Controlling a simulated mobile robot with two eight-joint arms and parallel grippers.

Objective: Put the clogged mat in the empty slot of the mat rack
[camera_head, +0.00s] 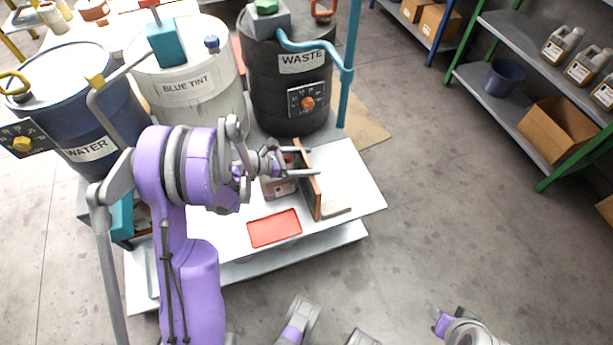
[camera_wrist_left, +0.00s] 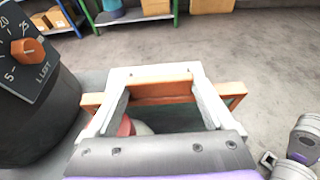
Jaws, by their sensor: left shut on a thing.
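My left gripper (camera_head: 304,162) is shut on an orange-brown framed panel (camera_head: 313,197), which I take to be the clogged mat. The panel stands on edge over the white table (camera_head: 357,188). In the left wrist view its orange frame (camera_wrist_left: 165,91) lies across between the two pale fingers, with a dark green area below it. I cannot tell whether its lower edge touches the table. Part of my right arm, with its gripper end (camera_head: 436,314), shows low at the right; its jaws are unclear. I cannot make out the mat rack or its empty slot.
A red rectangle (camera_head: 274,228) lies on the table left of the panel. Water (camera_head: 60,92), blue tint (camera_head: 188,112) and waste (camera_head: 282,92) drums line the back. Shelving stands at right across open floor (camera_head: 450,210).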

